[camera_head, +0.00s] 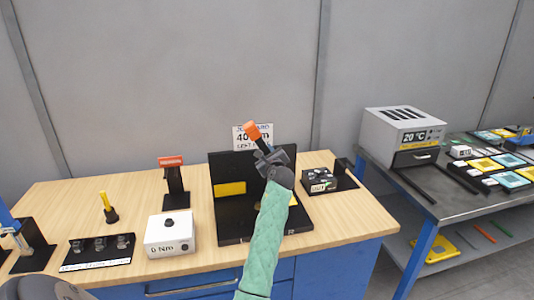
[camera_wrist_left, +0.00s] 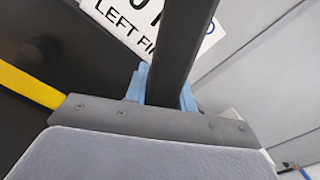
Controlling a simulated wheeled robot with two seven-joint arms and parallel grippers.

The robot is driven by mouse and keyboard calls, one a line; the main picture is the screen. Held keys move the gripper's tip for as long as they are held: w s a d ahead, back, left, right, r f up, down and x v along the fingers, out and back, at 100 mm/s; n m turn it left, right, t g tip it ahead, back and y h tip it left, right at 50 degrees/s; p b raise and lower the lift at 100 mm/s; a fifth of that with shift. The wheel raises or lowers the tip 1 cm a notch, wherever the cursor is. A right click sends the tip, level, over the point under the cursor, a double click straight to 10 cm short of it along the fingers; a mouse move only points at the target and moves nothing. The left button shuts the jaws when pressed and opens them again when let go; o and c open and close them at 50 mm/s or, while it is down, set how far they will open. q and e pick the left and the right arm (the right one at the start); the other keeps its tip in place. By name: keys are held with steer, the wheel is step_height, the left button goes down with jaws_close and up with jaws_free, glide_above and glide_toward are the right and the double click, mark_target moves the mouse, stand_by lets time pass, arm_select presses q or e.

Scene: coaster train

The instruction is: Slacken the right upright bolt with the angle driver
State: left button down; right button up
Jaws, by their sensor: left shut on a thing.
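The angle driver (camera_head: 251,130) has an orange end and a black shaft. My left gripper (camera_head: 270,160) is shut on it in front of the black upright fixture (camera_head: 222,168). In the left wrist view the driver's black shaft (camera_wrist_left: 186,45) runs between the blue fingers of the gripper (camera_wrist_left: 163,92). A yellow plate (camera_head: 230,189) shows on the fixture's left side, and a piece of yellow (camera_head: 293,199) shows right of my sleeve. The right upright bolt is hidden behind my gripper and arm. I cannot tell whether the driver touches it. My right gripper is not in view.
A sign (camera_head: 242,138) reading "40" and "LEFT FI..." stands behind the fixture. A white torque box (camera_head: 169,246), an orange-topped stand (camera_head: 171,161) and a socket tray (camera_head: 84,258) are left. A black tray (camera_head: 345,181) is right.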

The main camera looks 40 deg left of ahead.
arm_select(q)
steer(key=shift+x, duration=0.8)
stand_by(1.3)
steer(key=shift+r+p, duration=0.35)
steer(key=shift+p, duration=0.25)
stand_by(1.4)
steer(key=shift+p, duration=0.35)
stand_by(0.6)
steer(key=shift+s+d+f, duration=0.1)
steer(key=shift+d+f, duration=0.05)
stand_by(0.5)
